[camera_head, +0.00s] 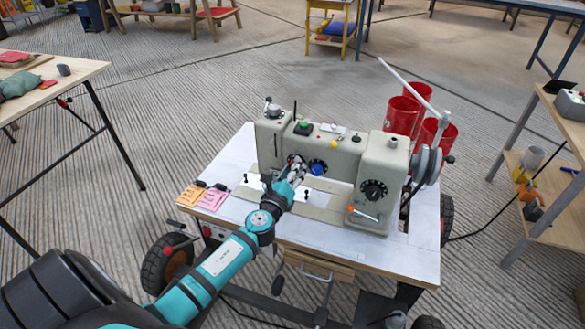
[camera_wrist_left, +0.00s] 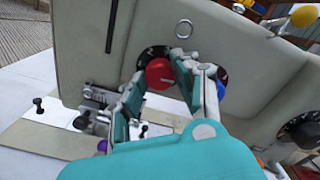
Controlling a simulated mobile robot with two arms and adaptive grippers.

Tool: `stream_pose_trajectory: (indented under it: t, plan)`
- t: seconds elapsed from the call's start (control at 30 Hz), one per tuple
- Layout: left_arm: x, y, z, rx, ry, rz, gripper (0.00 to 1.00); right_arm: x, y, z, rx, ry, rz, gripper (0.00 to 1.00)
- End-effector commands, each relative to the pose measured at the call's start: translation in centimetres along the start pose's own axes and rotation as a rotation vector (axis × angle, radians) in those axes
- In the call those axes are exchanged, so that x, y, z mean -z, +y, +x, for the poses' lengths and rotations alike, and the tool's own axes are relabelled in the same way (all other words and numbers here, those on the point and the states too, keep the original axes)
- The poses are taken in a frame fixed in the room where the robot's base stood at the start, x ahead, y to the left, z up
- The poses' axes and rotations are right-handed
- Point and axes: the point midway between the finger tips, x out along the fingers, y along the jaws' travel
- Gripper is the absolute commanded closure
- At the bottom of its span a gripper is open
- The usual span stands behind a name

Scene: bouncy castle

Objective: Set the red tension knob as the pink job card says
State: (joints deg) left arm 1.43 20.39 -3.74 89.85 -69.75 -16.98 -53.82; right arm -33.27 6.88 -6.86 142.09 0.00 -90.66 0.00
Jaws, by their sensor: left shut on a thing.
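The red tension knob (camera_wrist_left: 158,73) sits on a dark dial on the front of the beige sewing machine (camera_head: 330,145). It has a dark pointer line, and the dial marks are too small to read. My left gripper (camera_wrist_left: 160,82) is shut on the knob, one finger on each side. In the head view my left gripper (camera_head: 296,170) mostly hides the knob. The pink job card (camera_head: 213,199) lies at the left end of the white table, with writing too small to read. My right gripper is out of view.
A blue knob (camera_head: 317,167) is just right of my gripper. An orange card (camera_head: 190,195) lies beside the pink one. A black dial (camera_head: 374,189) is on the machine's right column. Red cones (camera_head: 402,116) stand behind it. The white table's left part is mostly clear.

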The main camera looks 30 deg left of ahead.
Motion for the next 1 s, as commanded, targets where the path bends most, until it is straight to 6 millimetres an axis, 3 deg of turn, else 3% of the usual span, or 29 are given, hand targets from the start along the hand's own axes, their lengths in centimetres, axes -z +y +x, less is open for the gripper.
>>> stream_pose_trajectory:
  t: [0.3,0.77,0.8,0.93,1.0]
  plan:
    - [0.27,0.03,-0.08,0.0,0.005,0.094,1.0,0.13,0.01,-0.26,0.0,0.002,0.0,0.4]
    - [0.3,0.07,-0.09,0.0,0.006,0.105,1.0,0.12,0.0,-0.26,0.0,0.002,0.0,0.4]
    - [0.31,0.07,-0.09,0.0,0.006,0.105,0.67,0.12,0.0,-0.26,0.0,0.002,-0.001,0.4]
    - [0.24,0.06,-0.07,-0.001,0.004,0.104,0.5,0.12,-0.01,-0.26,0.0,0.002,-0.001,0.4]
    - [0.19,0.04,-0.06,0.0,0.003,0.104,0.47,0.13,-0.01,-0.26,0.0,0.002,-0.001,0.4]
